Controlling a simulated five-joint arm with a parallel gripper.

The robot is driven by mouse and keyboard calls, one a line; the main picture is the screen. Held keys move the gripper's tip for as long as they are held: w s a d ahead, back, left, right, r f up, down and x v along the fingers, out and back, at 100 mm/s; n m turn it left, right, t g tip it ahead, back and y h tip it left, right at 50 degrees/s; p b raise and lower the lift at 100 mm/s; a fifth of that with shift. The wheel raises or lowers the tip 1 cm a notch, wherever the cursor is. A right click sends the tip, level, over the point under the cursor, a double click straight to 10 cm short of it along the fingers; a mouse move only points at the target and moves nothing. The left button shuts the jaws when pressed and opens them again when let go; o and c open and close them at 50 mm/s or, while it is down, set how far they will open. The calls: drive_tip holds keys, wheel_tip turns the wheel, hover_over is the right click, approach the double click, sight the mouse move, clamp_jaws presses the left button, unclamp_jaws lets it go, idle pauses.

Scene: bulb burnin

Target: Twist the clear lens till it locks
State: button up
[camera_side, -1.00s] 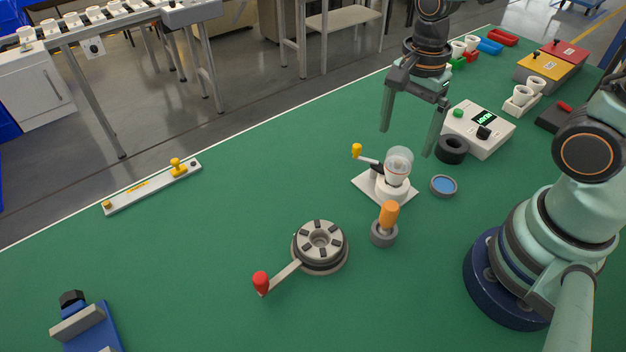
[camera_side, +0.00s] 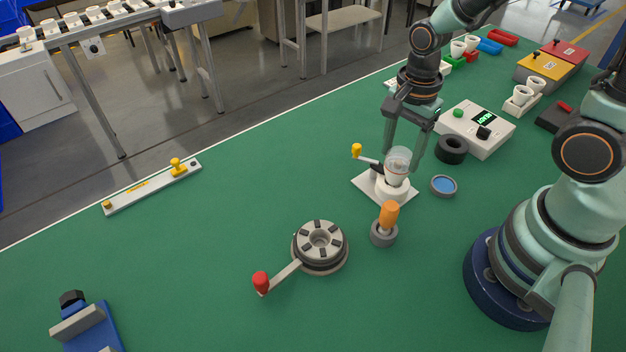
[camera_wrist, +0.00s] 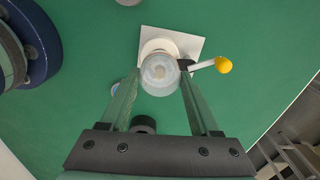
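The clear lens (camera_side: 398,158) sits upright on a white bulb body in a white fixture (camera_side: 372,186) with a yellow-knobbed lever (camera_side: 357,150). My gripper (camera_side: 400,168) is lowered over it, fingers pointing down. In the side view one finger is left of and behind the lens, the other to its right. In the wrist view the lens (camera_wrist: 160,70) lies between the fingertips of my gripper (camera_wrist: 158,82), with the left tip close to its edge. The fingers are apart, and I see no clear grip on the lens.
A black ring (camera_side: 451,149) and a grey-white tester box (camera_side: 480,128) stand right of the fixture. A small blue-topped dish (camera_side: 443,186) lies beside it. An orange-handled tool (camera_side: 388,214) stands in front. A round chuck with a red-knobbed lever (camera_side: 320,245) is nearer.

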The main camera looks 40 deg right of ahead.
sight(401, 153)
idle(0.3)
drive_tip(key=m, duration=0.3)
idle(0.4)
drive_tip(key=shift+m, duration=1.1)
drive_tip(key=o, duration=1.4)
drive_tip(key=shift+c, duration=0.2)
wheel_tip(401, 153, up, 12)
